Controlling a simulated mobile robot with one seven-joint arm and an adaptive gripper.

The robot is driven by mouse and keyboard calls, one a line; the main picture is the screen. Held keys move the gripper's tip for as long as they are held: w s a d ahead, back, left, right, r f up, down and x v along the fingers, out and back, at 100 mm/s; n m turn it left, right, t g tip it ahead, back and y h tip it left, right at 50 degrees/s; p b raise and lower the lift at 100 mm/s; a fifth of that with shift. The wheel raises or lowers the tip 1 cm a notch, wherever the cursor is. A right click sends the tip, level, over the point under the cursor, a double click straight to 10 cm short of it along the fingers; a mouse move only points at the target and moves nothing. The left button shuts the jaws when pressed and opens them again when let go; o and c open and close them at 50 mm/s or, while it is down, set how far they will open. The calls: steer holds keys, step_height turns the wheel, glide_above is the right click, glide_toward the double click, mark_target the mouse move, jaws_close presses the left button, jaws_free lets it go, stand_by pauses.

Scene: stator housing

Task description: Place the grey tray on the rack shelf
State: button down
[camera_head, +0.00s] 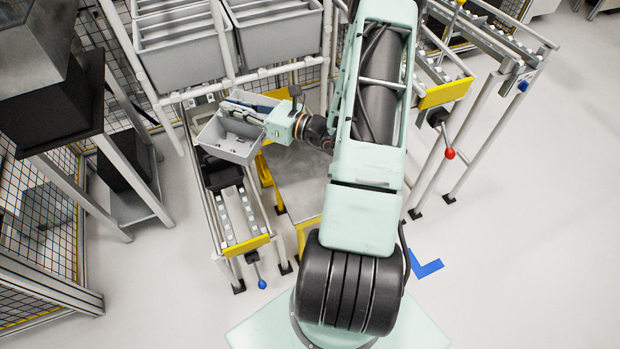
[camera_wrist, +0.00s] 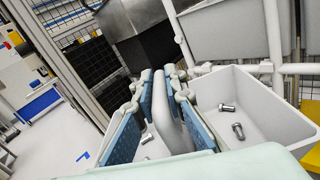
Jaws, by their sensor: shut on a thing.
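The grey tray (camera_head: 228,146) is an open box with several small metal parts in it, held above the roller conveyor on the left. My gripper (camera_head: 262,110) is shut on the tray's wall. In the wrist view its two blue-padded fingers (camera_wrist: 163,108) stand on either side of a grey wall, and the tray (camera_wrist: 285,128) shows to the right with bolts inside. The rack (camera_head: 222,38) is a white tube frame behind the tray, with large grey bins on its upper level. Its lower level is partly hidden behind the tray and my arm.
Two grey bins (camera_head: 185,58) stand on the rack above and behind the tray. A roller conveyor (camera_head: 240,215) with a yellow end plate lies below. A dark machine on a stand (camera_head: 60,110) is at the left. Another conveyor (camera_head: 445,92) is at the right. The floor at front left is clear.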

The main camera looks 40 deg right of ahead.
steer(key=d+f+m+t+h+b, duration=0.2)
steer(key=d+f+m+h+b, duration=0.7)
steer(key=d+f+h+b, duration=1)
steer(key=d+f+y, duration=0.4)
steer(key=f+y, duration=0.1)
steer(key=f, duration=0.8)
steer(key=shift+s+d+f, duration=0.15)
steer(key=shift+s+f, duration=0.15)
steer(key=shift+f, duration=0.1)
steer(key=c, duration=2)
jaws_free()
steer(key=shift+f, duration=0.1)
steer(key=shift+o, duration=0.2)
steer(key=p+v, duration=0.1)
steer(key=v, duration=1.1)
steer(key=shift+p, duration=0.3)
